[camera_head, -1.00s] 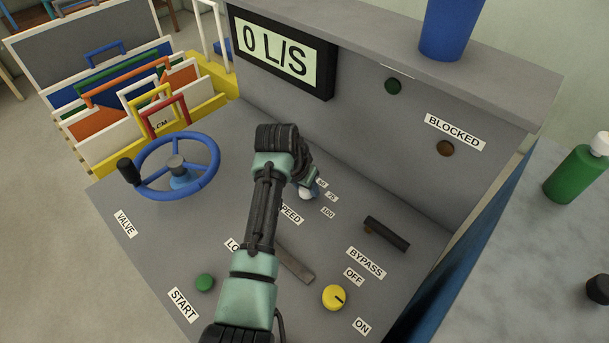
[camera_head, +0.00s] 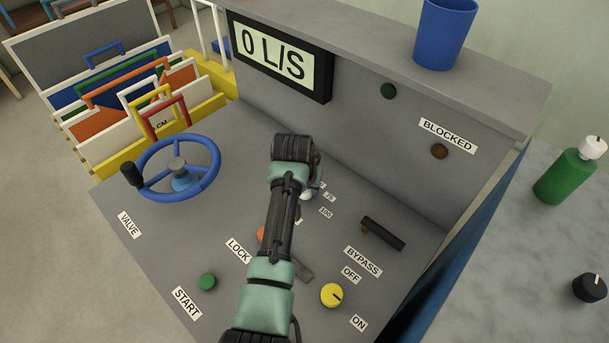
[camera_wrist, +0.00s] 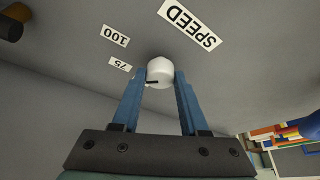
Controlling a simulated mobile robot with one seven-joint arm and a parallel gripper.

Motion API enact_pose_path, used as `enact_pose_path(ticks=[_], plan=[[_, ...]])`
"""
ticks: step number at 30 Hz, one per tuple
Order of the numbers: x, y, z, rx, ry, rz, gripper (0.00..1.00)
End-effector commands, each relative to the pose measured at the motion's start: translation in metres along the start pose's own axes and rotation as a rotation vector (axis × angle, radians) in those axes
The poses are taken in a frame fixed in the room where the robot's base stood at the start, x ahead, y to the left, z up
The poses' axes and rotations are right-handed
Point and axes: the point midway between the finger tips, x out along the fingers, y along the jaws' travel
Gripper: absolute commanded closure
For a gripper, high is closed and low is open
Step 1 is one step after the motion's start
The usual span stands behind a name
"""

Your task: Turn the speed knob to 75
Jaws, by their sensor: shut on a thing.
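The speed knob is a small white knob (camera_wrist: 160,68) with a short black mark, shown low on its left side in the wrist view. The blue fingers of my gripper (camera_wrist: 161,82) stand on either side of it, shut on it. The "75" label (camera_wrist: 120,64) lies just left of the knob, the "100" label (camera_wrist: 115,36) beyond it, and the "SPEED" label (camera_wrist: 190,23) above right. In the head view my arm covers most of the knob; the "75" label (camera_head: 329,197) and "100" label (camera_head: 326,212) show to its right.
A blue valve wheel (camera_head: 215,172) stands left on the panel. A bypass lever (camera_head: 384,233), a yellow knob (camera_head: 332,295) and a green start button (camera_head: 207,281) surround my arm. The display (camera_head: 279,55) reads 0 L/S. A blue cup (camera_head: 445,35) stands on the ledge.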

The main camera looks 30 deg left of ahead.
Motion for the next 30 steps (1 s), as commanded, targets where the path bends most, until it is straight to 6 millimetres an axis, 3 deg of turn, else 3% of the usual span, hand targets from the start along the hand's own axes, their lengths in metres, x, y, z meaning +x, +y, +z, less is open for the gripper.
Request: enact_pose_path(ticks=[1, 2, 7, 20, 30], plan=[[-0.001, 0.0, -0.001, 0.001, 0.003, 0.0, 1.0], [-0.001, 0.0, -0.001, 0.001, 0.003, 0.0, 0.55], [-0.001, 0.0, -0.001, 0.001, 0.002, 0.0, 0.27], [-0.008, 0.0, -0.001, 0.002, 0.003, 0.001, 0.27], [-0.065, 0.0, -0.001, 0.001, 0.006, 0.001, 0.27]])
